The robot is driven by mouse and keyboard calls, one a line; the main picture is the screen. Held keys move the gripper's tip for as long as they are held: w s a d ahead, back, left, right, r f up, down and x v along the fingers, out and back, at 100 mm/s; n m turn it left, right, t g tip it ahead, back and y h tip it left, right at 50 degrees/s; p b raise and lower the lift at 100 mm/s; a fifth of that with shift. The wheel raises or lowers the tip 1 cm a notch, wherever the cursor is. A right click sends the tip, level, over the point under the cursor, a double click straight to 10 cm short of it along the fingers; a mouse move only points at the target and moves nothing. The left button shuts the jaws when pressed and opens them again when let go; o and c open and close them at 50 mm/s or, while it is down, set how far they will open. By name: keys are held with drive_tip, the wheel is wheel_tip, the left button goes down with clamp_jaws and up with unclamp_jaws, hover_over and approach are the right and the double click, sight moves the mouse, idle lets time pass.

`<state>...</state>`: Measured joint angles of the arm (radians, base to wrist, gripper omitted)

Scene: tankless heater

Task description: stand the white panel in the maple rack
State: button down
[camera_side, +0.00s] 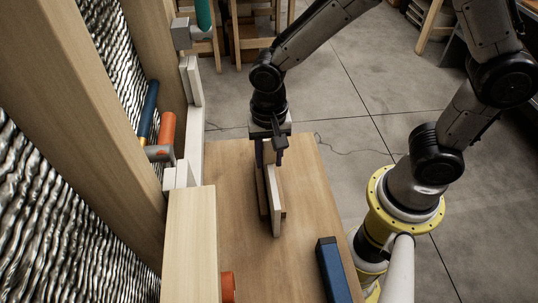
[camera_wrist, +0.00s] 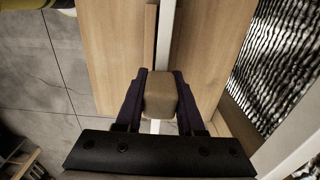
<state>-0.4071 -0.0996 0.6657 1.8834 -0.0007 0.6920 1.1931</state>
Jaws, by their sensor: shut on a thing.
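The white panel (camera_side: 275,205) is upright, edge-on, over the wooden table in the side view. In the wrist view it shows as a thin white strip (camera_wrist: 168,20). My gripper (camera_side: 268,150) is above its far end, fingers pointing down. In the wrist view my gripper (camera_wrist: 160,98) is shut on a brown block in line with the panel, which looks like its grip. Brown wood of what looks like the maple rack (camera_side: 262,190) shows left of the panel, with a bit at its right. I cannot tell whether the panel's lower edge is seated in the rack.
A blue box-like bar (camera_side: 333,270) and an orange cylinder (camera_side: 228,287) are near the table's front. A pale wooden block (camera_side: 190,240) and wall framing with pipes stand at left. The bare table (camera_side: 310,200) right of the panel is clear.

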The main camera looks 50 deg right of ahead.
drive_tip(key=shift+c, duration=2.2)
unclamp_jaws()
drive_tip(key=shift+r, duration=0.15)
wheel_tip(320, 180, up, 14)
drive_tip(key=shift+f, duration=0.2)
